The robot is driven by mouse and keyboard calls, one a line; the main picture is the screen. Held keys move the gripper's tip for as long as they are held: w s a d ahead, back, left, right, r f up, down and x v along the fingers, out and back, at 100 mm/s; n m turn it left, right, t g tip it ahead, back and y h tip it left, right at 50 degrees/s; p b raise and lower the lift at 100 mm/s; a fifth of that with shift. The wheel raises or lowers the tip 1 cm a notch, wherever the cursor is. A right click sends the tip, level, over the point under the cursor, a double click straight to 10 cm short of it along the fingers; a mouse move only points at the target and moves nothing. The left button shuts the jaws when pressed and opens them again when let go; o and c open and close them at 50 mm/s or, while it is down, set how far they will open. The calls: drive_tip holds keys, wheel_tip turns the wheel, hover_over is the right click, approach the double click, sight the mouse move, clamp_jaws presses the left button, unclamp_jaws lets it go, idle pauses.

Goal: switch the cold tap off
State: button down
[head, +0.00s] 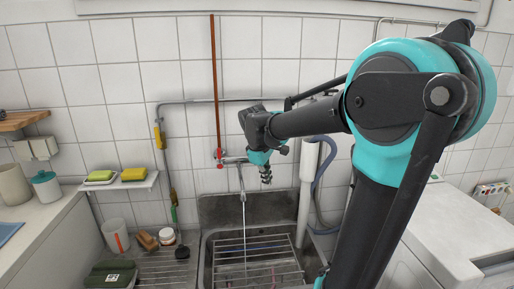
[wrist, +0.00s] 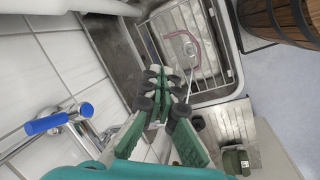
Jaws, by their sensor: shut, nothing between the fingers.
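A wall tap (head: 232,160) is above the sink in the head view, with a red part at its left end. A thin stream of water (head: 244,215) runs straight down from its spout. In the wrist view the tap's blue lever (wrist: 45,123) is at the lower left, beside chrome fittings. In the head view my arm hides the tap's right end, so the blue lever is not seen there. My gripper (head: 266,181) points down just right of the spout. In the wrist view my gripper (wrist: 160,80) is shut and empty, apart from the blue lever.
The metal sink (head: 207,265) holds a wire rack (head: 262,242). A shelf with sponges (head: 150,182) is on the left wall. A cup (head: 115,235) and brush stand left of the sink.

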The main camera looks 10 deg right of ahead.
drive_tip(key=w+a+r+n+h, duration=0.1)
drive_tip(key=w+a+r+n, duration=0.3)
drive_tip(key=r, duration=0.4)
drive_tip(key=w+a+r+n+h, duration=0.2)
drive_tip(key=w+a+r+n, duration=0.3)
drive_tip(key=r, duration=0.4)
drive_tip(key=shift+w+a+n+g, duration=0.3)
drive_tip(key=shift+w+a, duration=0.45)
drive_tip(key=shift+w, duration=0.05)
drive_tip(key=d+r+x, duration=0.1)
drive_tip(key=d+x, duration=0.1)
drive_tip(key=x, duration=1)
drive_tip(key=shift+w+d, duration=0.25)
drive_tip(key=shift+d, duration=0.25)
drive_tip(key=shift+d+y, duration=0.25)
drive_tip(key=shift+y, duration=0.05)
